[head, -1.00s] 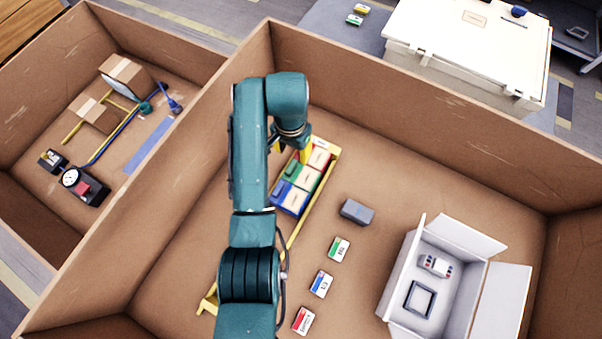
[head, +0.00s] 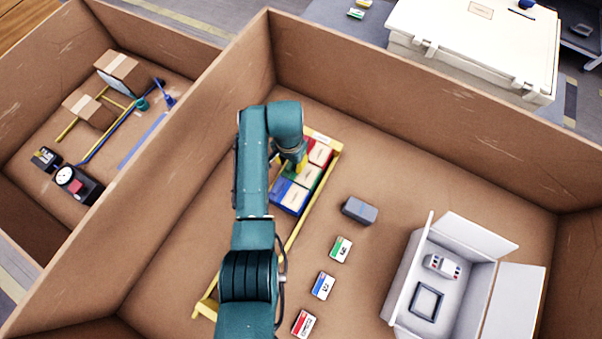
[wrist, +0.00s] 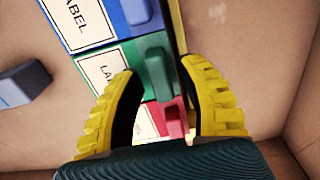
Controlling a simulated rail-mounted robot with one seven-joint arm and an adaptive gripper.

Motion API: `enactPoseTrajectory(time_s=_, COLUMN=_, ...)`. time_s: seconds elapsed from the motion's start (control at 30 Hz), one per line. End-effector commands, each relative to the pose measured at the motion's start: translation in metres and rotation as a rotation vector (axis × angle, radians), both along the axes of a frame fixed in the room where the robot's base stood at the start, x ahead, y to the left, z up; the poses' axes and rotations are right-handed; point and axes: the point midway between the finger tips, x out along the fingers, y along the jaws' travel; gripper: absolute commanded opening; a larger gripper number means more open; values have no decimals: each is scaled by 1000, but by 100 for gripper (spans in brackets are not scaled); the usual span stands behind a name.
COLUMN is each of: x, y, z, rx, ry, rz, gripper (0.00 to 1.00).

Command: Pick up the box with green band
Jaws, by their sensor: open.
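The box with green band (wrist: 131,62) sits between a blue-banded box (wrist: 88,22) and a red-banded box (wrist: 150,122) in a row, each with a white label and a raised block in its band colour. In the head view the green-banded box (head: 304,177) is partly hidden by my arm. My gripper (wrist: 157,72) is open, its yellow fingers on either side of the green raised block in the wrist view. I cannot tell whether they touch it. My gripper (head: 301,165) also shows over the row in the head view.
The row sits in a yellow frame (head: 297,235) inside a large brown bin. A grey block (head: 359,210) and small cards with green (head: 340,249), blue (head: 322,286) and red (head: 304,323) bands lie to the right. An open white box (head: 471,237) stands farther right.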

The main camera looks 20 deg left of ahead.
Motion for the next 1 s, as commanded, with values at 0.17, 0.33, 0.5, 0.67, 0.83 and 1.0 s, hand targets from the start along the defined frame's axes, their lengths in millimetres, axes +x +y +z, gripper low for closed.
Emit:
enactPoseTrajectory(time_s=0.17, x=0, y=0, z=0, rx=0, ry=1, rz=0, gripper=3)
enactPoseTrajectory(time_s=0.33, x=0, y=0, z=0, rx=0, ry=1, rz=0, gripper=0)
enactPoseTrajectory(time_s=0.5, x=0, y=0, z=0, rx=0, ry=-1, rz=0, gripper=0)
enactPoseTrajectory(time_s=0.67, x=0, y=0, z=0, rx=0, ry=0, rz=0, gripper=0)
enactPoseTrajectory(time_s=0.83, x=1, y=0, z=19, rx=1, ry=-2, rz=0, gripper=0)
enactPoseTrajectory(time_s=1.0, x=1, y=0, z=68, rx=2, ry=-6, rz=0, gripper=0)
